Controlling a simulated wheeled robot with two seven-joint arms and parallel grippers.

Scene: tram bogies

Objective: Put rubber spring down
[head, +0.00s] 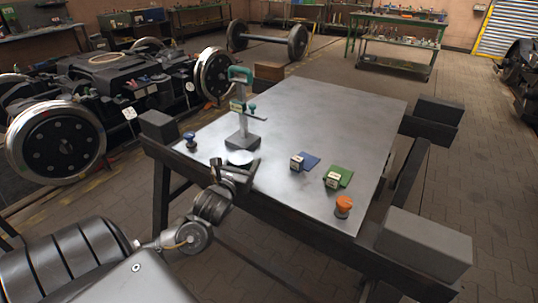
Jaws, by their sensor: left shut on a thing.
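My left gripper (234,172) reaches in from the lower left, over the near left edge of the steel table (300,118). It is shut on what looks like the rubber spring (240,157), of which a pale round top face shows just beyond the fingers. The fingers hide much of its lower part, and I cannot tell whether it touches the table top. A grey stand with a green clamp (241,110) stands upright right behind it. My right gripper is not in view.
A blue-knobbed item (190,141) stands near the left corner. An orange-topped item (344,205) is at the near right corner. The table's middle and far part are clear.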

